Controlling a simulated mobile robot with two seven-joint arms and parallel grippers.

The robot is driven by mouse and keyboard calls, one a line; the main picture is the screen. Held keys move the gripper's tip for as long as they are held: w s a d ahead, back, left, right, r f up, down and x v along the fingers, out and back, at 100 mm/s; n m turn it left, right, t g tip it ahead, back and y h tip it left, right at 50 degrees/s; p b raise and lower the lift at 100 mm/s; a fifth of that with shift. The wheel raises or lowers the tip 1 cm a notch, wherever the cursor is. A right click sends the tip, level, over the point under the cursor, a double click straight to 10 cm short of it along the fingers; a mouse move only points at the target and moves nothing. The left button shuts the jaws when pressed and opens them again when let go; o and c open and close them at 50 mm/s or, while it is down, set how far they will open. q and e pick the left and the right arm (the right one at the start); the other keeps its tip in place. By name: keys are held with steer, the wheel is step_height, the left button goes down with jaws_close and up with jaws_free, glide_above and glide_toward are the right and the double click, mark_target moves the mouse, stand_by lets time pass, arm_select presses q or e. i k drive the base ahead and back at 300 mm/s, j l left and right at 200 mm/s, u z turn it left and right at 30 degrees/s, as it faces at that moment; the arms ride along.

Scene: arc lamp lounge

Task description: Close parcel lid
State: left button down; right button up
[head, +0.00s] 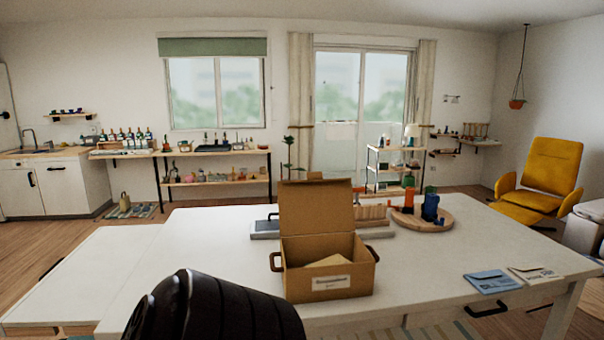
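The parcel (330,272) is a brown cardboard box with a white label on its front. It stands near the front edge of the white table, left of the table's middle. Its lid (316,207) is open and stands up at the back, leaning slightly backward. A pale item (328,261) shows inside the box. Dark handles stick out at its left and right sides. A ribbed black arm part of mine fills the bottom of the head view, in front and to the left of the box. Neither gripper shows.
Behind the box on the table (190,240) lie a grey flat item (265,229) and a wooden rack (372,214). A round wooden board (409,223) holds orange and blue items. Blue and white packets (491,281) lie at the front right. The table's left part is clear.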

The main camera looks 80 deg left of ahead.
mark_target(315, 205)
steer(key=u, duration=1.45)
